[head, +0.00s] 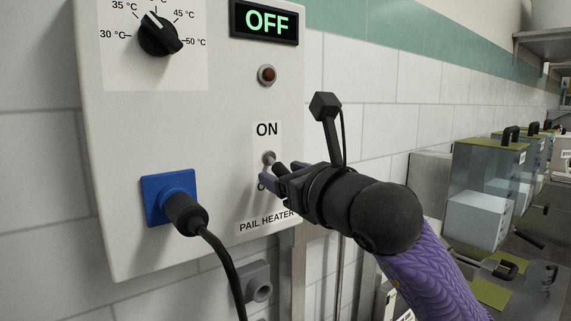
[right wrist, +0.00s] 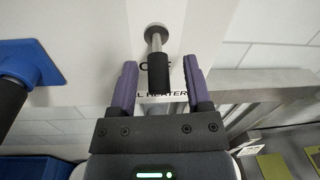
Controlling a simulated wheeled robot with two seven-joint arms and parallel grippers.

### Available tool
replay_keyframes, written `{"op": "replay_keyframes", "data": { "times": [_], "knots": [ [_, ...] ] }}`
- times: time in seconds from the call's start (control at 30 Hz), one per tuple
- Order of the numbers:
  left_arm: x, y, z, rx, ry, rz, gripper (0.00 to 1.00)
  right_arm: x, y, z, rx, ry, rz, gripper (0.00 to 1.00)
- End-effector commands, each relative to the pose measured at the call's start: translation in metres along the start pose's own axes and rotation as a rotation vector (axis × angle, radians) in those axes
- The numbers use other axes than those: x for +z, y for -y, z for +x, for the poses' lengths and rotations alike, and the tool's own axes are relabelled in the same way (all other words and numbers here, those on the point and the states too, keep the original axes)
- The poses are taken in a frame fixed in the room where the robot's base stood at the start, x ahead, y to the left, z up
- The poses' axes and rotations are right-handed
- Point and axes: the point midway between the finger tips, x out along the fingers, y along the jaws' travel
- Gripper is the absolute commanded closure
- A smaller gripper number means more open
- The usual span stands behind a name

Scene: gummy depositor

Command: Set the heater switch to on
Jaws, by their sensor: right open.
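The heater switch (head: 270,158) is a metal toggle with a black tip on the pail heater panel (head: 230,90). It sits below the ON label and its lever points out and downward, toward the mostly hidden lower label. The panel's display (head: 265,21) reads OFF. My right gripper (head: 279,175) is at the switch with its purple fingers apart. In the right wrist view the black tip of the switch (right wrist: 158,70) stands between the two open fingers of my right gripper (right wrist: 159,78), with a gap on both sides. My left gripper is not in view.
A blue socket (head: 154,190) with a black plug and cable is left of the switch. A temperature knob (head: 159,36) and a dark red lamp (head: 267,75) are higher on the panel. Clear boxes with black handles (head: 490,165) stand at the right.

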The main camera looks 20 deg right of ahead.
Motion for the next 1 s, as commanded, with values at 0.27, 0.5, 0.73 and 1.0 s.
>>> {"op": "replay_keyframes", "data": {
  "times": [0.27, 0.5, 0.73, 1.0],
  "knots": [
    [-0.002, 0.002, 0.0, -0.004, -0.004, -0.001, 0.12, -0.001, 0.0, 0.001, 0.001, 0.0, 0.0, 0.5],
    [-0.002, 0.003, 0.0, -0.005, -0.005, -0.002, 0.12, -0.001, 0.0, 0.001, 0.001, -0.001, 0.001, 1.0],
    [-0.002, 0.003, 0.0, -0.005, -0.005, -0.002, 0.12, 0.0, 0.0, 0.001, 0.001, -0.002, 0.001, 1.0],
    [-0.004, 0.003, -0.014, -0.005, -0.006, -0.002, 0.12, 0.006, 0.001, -0.001, 0.013, -0.07, -0.006, 1.0]
  ]
}}
